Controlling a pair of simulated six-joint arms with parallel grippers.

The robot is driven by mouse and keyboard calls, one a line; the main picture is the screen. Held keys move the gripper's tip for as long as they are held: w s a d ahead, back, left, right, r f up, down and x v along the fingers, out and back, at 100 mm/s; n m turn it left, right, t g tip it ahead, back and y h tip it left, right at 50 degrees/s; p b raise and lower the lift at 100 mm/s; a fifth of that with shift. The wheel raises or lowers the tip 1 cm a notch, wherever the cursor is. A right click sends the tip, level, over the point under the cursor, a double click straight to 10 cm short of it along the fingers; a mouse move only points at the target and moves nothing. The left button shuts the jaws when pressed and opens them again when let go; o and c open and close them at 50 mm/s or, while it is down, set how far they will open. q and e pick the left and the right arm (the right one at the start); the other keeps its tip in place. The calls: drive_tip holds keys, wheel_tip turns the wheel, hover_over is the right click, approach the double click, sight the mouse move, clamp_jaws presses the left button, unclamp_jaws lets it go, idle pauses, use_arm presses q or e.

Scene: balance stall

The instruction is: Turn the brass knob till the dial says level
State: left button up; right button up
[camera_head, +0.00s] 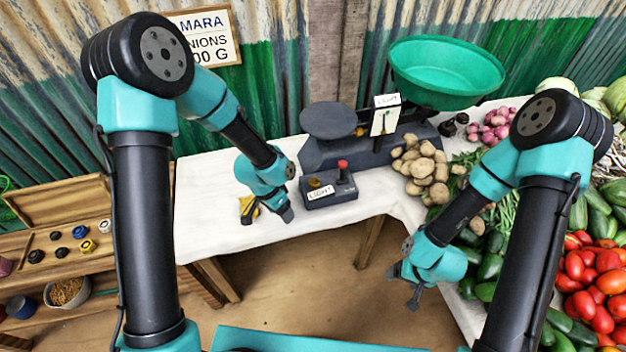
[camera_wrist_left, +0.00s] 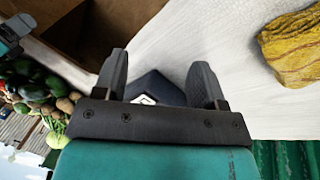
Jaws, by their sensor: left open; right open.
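A small brass knob (camera_head: 314,183) sits on top of a dark box (camera_head: 345,190), beside a red-topped post (camera_head: 342,166). The box's front label seems to read LIGHT. Behind it stands a dark balance scale (camera_head: 320,155) with a white dial face (camera_head: 385,120); the card above it also seems to read LIGHT. My left gripper (camera_head: 286,213) is open and empty, just left of the box and apart from the knob. In the left wrist view the dark box (camera_wrist_left: 156,86) shows between the open fingers (camera_wrist_left: 160,70); the knob cannot be made out there. My right gripper (camera_head: 413,292) is open and empty, low at right.
Potatoes (camera_head: 424,168) lie right of the box. A green pan (camera_head: 447,66) tops the scale's right side. Vegetables crowd the right. The white tabletop (camera_head: 210,195) is clear at left.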

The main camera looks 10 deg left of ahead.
sight(314, 181)
use_arm(q)
drive_tip(key=w+d+r+m+t, duration=0.1)
drive_tip(key=w+r, duration=0.3)
drive_tip(key=r, duration=0.4)
drive_tip(key=w+d+r+m+t, duration=0.1)
drive_tip(key=w+r+m, duration=0.3)
drive_tip(key=r, duration=0.5)
drive_tip(key=shift+w+d+t+h, duration=0.15)
drive_tip(key=shift+w+t+h, duration=0.2)
drive_tip(key=shift+w, duration=0.35)
drive_tip(key=shift+f, duration=0.15)
drive_tip(key=x, duration=1.7)
drive_tip(key=shift+w+f, duration=0.1)
drive_tip(key=shift+f, duration=0.1)
drive_tip(key=c, duration=0.9)
